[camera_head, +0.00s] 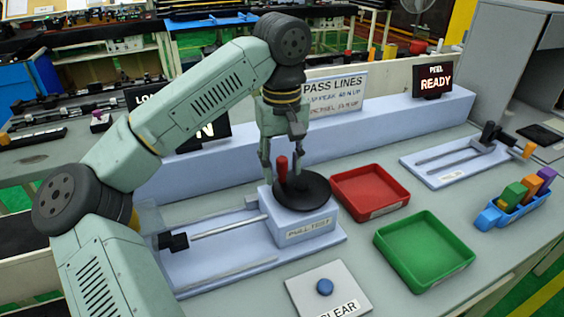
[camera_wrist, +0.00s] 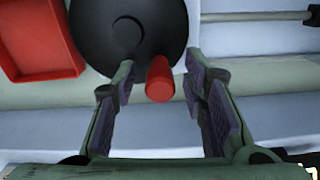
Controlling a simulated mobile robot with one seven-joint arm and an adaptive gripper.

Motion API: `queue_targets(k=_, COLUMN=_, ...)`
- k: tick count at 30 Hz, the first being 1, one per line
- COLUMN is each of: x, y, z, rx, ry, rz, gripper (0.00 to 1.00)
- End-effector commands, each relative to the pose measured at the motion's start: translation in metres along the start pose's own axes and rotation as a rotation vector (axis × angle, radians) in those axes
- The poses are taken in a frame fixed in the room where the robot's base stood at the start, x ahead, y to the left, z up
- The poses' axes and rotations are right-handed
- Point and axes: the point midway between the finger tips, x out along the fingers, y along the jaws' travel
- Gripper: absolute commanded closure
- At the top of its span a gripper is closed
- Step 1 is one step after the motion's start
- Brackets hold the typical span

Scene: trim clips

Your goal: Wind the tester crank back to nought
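The tester (camera_head: 297,226) is a pale blue box labelled as a pull tester, on a long base with a rod and black block at its left. Its crank is a black disc (camera_head: 308,190) on top with an upright red handle (camera_head: 282,168). My gripper (camera_head: 283,168) is open above the disc, its fingers either side of the red handle. In the wrist view my gripper (camera_wrist: 162,95) has clear gaps to both sides of the red handle (camera_wrist: 160,78). The handle stands near the edge of the black disc (camera_wrist: 128,32).
A red tray (camera_head: 369,205) and a green tray (camera_head: 470,268) lie right of the tester. A CLEAR plate with a blue button (camera_head: 325,287) is in front. A second fixture (camera_head: 456,178), a READY display (camera_head: 434,83) and a blue rack of coloured clips (camera_head: 512,218) are further right.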

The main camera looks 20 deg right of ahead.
Motion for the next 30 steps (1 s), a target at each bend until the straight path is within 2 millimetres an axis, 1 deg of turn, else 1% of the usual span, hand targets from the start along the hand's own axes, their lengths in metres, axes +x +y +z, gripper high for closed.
queue_targets(k=5, x=0.0000, y=0.0000, z=0.0000, rx=0.000, ry=0.000, rz=0.000, gripper=0.61)
queue_targets(k=22, x=-0.0003, y=-0.0001, z=0.0000, rx=0.000, ry=0.000, rz=0.000, gripper=0.99)
queue_targets(k=30, x=-0.0002, y=-0.0003, z=0.0001, rx=-0.004, ry=0.000, rz=-0.001, gripper=1.00)
